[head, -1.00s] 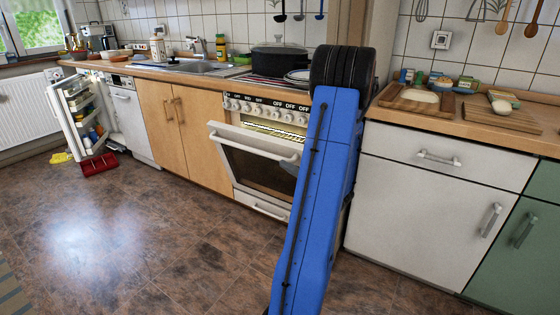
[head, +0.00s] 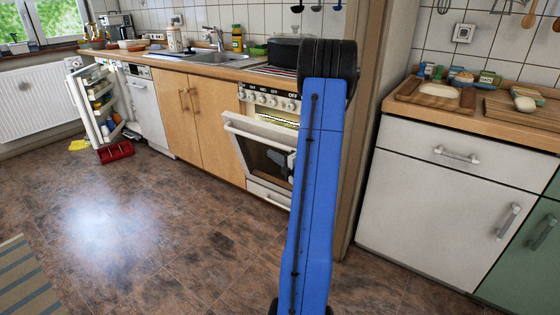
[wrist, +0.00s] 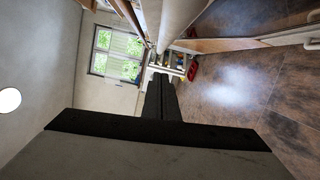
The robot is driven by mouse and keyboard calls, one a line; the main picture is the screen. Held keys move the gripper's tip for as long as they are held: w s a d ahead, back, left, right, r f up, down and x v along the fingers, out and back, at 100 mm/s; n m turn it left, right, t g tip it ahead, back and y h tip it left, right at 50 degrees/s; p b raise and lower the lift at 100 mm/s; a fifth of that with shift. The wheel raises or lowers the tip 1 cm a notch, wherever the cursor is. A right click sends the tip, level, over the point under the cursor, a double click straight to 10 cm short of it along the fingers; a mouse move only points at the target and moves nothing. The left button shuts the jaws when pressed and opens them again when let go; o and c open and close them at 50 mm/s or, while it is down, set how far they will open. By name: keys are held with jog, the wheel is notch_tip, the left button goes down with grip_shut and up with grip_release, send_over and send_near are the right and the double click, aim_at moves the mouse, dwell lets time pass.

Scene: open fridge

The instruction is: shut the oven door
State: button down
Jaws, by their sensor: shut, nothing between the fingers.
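The white oven door (head: 250,148) is partly open in the head view, its top edge tilted out from the oven (head: 268,98). A lit gap shows above its white handle bar (head: 252,132). My blue arm hides the oven's right side. A small grey-dark shape shows in front of the door glass beside my arm; I cannot tell whether it is my gripper or a reflection. In the wrist view my gripper (wrist: 161,88) shows as dark fingers, shut with nothing held. Whether it touches the door cannot be told.
A white cabinet (head: 440,200) stands at right. The brown floor (head: 150,240) is clear in front of the oven.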

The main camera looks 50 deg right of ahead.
aim_at(285, 142)
jog(key=shift+w+d+r, duration=0.1)
jog(key=shift+d+r, duration=0.1)
jog(key=shift+d, duration=1.75)
jog(key=d, duration=0.1)
jog(key=d+r, duration=0.1)
jog(key=d, duration=0.1)
jog(key=d+r, duration=0.1)
jog(key=d, duration=0.1)
jog(key=shift+w+r, duration=0.2)
jog(key=shift+a, duration=0.15)
